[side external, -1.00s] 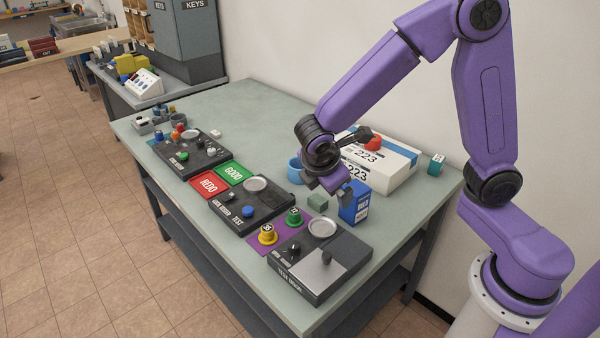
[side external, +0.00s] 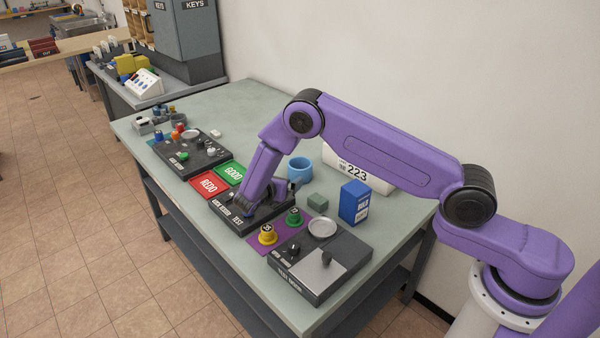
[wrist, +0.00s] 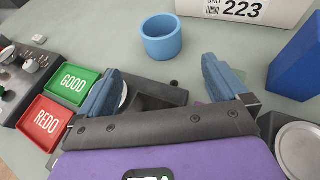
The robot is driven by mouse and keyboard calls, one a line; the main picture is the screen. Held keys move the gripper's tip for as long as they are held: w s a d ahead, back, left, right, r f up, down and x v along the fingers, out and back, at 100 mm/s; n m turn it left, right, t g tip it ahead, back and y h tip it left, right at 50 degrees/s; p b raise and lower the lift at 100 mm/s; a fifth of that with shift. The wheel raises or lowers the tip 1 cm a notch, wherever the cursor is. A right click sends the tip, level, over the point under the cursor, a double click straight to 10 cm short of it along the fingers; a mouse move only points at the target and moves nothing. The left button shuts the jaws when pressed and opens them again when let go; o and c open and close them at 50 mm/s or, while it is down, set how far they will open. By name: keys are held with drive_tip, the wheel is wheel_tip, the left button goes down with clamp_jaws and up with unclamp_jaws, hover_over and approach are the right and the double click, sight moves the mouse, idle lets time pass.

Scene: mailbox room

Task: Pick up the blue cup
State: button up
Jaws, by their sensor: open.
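The light blue cup (side external: 300,169) stands upright on the table behind the black test device, left of the white 223 box. In the wrist view the cup (wrist: 161,42) is ahead of my gripper, with its open top showing. My gripper (wrist: 163,80) is open and empty, its two blue-grey fingers apart with the cup beyond the gap. In the side view my gripper (side external: 288,187) is low over the black test device, in front of the cup, partly hidden by my wrist.
The white 223 box (side external: 372,180) is behind. Red REDO (side external: 209,185) and green GOOD (side external: 232,172) trays lie left. Yellow (side external: 267,234) and green (side external: 293,217) knobs stand nearer the front.

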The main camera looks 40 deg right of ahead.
sight(295, 170)
drive_tip(key=x, duration=1.1)
drive_tip(key=shift+d+f, duration=0.15)
drive_tip(key=shift+d, duration=0.05)
drive_tip(key=shift+x, duration=2.6)
drive_tip(key=shift+f, duration=0.15)
drive_tip(key=shift+c, duration=0.3)
drive_tip(key=c, duration=0.7)
